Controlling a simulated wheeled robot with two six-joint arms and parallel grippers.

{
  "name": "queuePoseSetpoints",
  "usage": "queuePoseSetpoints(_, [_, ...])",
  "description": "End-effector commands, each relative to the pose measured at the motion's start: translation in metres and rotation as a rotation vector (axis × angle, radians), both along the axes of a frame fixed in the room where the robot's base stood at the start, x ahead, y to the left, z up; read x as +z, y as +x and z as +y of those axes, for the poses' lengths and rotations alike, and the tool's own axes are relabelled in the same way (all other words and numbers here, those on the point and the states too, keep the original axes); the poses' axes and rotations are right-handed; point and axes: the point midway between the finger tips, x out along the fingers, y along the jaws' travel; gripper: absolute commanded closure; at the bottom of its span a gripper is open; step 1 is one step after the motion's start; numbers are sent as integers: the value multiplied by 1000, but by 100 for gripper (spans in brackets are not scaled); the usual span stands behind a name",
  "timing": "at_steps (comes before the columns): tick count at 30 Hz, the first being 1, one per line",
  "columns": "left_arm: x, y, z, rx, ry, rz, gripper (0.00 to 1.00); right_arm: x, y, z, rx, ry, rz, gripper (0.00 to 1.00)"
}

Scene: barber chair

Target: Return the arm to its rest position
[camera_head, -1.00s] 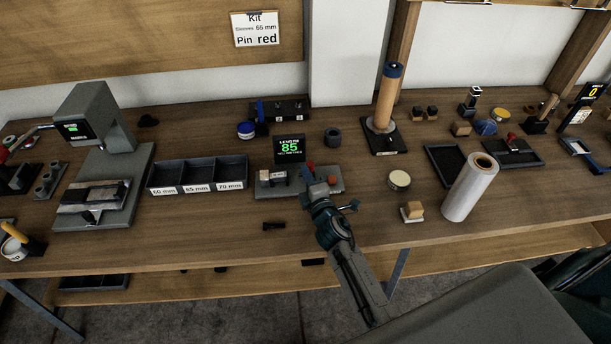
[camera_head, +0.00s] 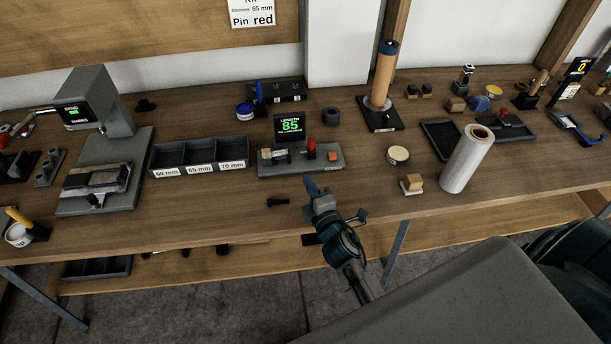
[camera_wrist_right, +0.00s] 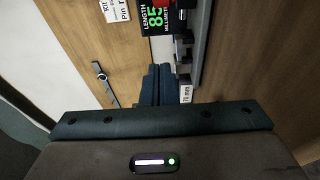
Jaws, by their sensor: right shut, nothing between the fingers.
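My right arm reaches in from the lower right of the head view. My right gripper (camera_head: 311,186) is shut and empty, above the front part of the workbench, in front of the length gauge (camera_head: 335,158) and apart from it. The gauge's display (camera_head: 290,126) reads 85. In the right wrist view the shut fingers (camera_wrist_right: 157,84) point toward the bench, with the display (camera_wrist_right: 153,17) beyond them. My left gripper is not in view.
A small dark piece (camera_head: 278,202) lies left of the gripper. A three-part sleeve bin (camera_head: 199,168) stands further left. A round tin (camera_head: 398,155), a wooden-topped block (camera_head: 412,184) and a white roll (camera_head: 468,160) stand to the right.

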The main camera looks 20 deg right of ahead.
Motion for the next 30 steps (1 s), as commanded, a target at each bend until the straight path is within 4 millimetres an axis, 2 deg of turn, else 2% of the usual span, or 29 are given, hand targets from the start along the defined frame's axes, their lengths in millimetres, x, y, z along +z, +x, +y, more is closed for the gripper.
queuePoseSetpoints(3, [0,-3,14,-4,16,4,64,0,-3,0,0,0,-1,100])
queuePoseSetpoints(6, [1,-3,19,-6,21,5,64,1,-3,0,0,0,-1,100])
queuePoseSetpoints(20, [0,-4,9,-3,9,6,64,0,-5,-4,-15,19,9,100])
queuePoseSetpoints(25, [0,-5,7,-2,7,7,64,-3,-26,-35,-147,209,94,100])
queuePoseSetpoints(30, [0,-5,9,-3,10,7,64,-15,-75,-69,-366,558,262,100])
